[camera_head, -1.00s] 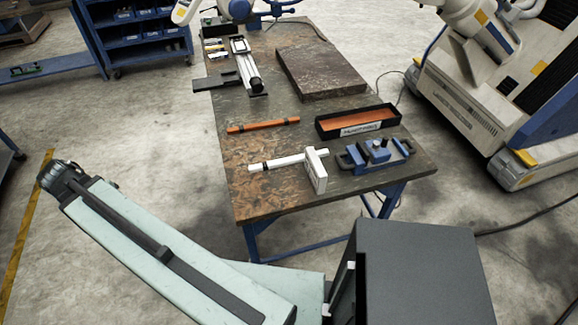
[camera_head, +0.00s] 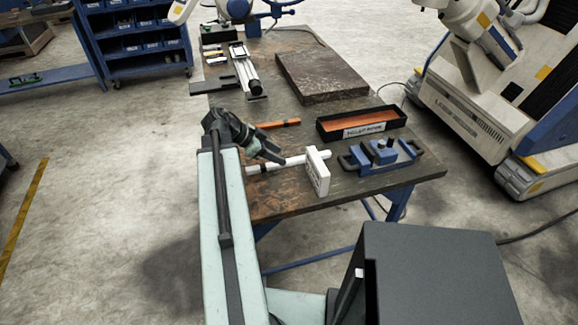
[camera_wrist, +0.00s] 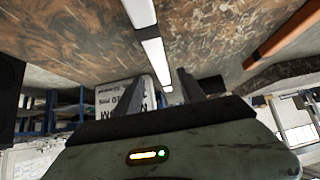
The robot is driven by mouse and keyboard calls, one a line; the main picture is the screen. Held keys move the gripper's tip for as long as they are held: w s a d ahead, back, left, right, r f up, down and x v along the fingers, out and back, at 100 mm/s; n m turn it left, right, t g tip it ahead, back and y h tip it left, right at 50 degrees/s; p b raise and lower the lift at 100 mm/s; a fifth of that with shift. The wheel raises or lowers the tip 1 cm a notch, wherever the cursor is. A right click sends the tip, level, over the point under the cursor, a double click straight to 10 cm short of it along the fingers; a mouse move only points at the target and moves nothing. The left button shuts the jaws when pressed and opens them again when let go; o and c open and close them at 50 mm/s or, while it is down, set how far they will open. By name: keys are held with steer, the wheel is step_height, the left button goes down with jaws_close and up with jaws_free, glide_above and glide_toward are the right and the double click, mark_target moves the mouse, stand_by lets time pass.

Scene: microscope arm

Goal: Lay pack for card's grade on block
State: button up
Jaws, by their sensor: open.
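My gripper (camera_head: 272,152) is open and empty above the near left of the workbench. A white bar with a dark band (camera_head: 290,161) lies just beyond its fingertips; in the wrist view the white bar (camera_wrist: 153,50) runs ahead between the fingers (camera_wrist: 162,80). A white card-like plate with print (camera_head: 318,175) stands upright at the bar's right end; its print is too small to read. It also shows in the wrist view (camera_wrist: 118,95). An orange bar with dark bands (camera_head: 283,123) lies farther back, partly hidden by my arm. A dark stone-like block (camera_head: 325,92) lies at the back right.
A black open tray with an orange inside and white label (camera_head: 365,131) stands right of the orange bar. A blue fixture with a dark knob (camera_head: 381,153) is at the near right. A silver rail device (camera_head: 246,72) stands back left. Bare bench lies between bars and block.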

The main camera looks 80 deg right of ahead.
mark_target(288, 160)
steer(key=b+x, duration=0.3)
steer(key=x, duration=0.2)
steer(key=shift+d+f+b, duration=0.1)
steer(key=shift+f+b, duration=0.15)
steer(key=shift+b, duration=0.15)
steer(key=shift+r, duration=0.2)
jaws_close()
steer(key=shift+r+p, duration=0.1)
steer(key=shift+p, duration=0.2)
